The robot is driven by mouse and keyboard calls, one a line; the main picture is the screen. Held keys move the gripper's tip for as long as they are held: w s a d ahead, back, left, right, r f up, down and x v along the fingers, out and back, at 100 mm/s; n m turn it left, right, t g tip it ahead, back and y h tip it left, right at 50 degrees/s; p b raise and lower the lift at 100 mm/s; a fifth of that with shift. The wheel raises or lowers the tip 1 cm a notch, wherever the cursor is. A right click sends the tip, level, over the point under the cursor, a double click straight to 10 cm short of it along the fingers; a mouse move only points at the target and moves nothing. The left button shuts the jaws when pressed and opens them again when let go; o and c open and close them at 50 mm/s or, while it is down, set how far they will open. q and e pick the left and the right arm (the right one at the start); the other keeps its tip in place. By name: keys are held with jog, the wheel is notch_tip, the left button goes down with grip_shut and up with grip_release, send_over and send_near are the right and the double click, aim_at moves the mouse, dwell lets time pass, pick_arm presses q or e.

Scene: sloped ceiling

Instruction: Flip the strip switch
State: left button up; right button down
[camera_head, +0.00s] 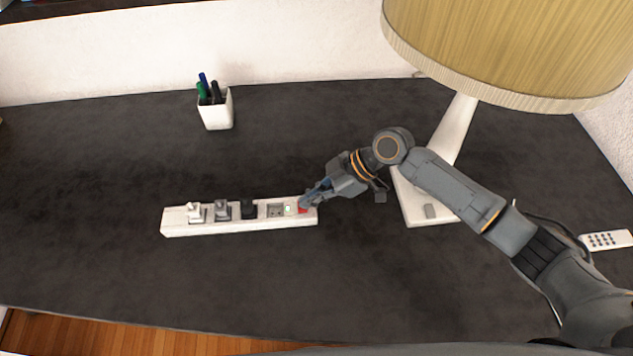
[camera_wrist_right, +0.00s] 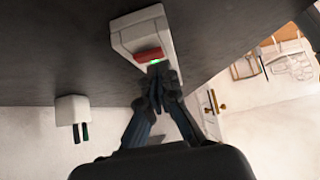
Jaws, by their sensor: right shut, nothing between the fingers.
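A white power strip (camera_head: 240,228) lies on the dark desk, with several plugs and sockets along its top. Its red switch (camera_head: 303,209) is at the right end. My right gripper (camera_head: 304,203) is shut and empty, with its fingertips at the red switch. In the right wrist view the red switch (camera_wrist_right: 149,54) shows on the strip's end (camera_wrist_right: 130,33), with a small green light beside it. The fingertips (camera_wrist_right: 158,72) are right by that light; I cannot tell whether they touch. My left gripper is not in view.
A white pen cup (camera_head: 216,112) with pens stands behind the strip. A lamp with a white base (camera_head: 412,205) and a wide shade (camera_head: 510,45) stands on the right, close to my right arm. The desk's left part is clear.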

jog(key=shift+f, duration=0.5)
jog(key=shift+f+b, duration=0.3)
jog(key=shift+s+r+t, duration=0.1)
jog(key=shift+t, duration=0.2)
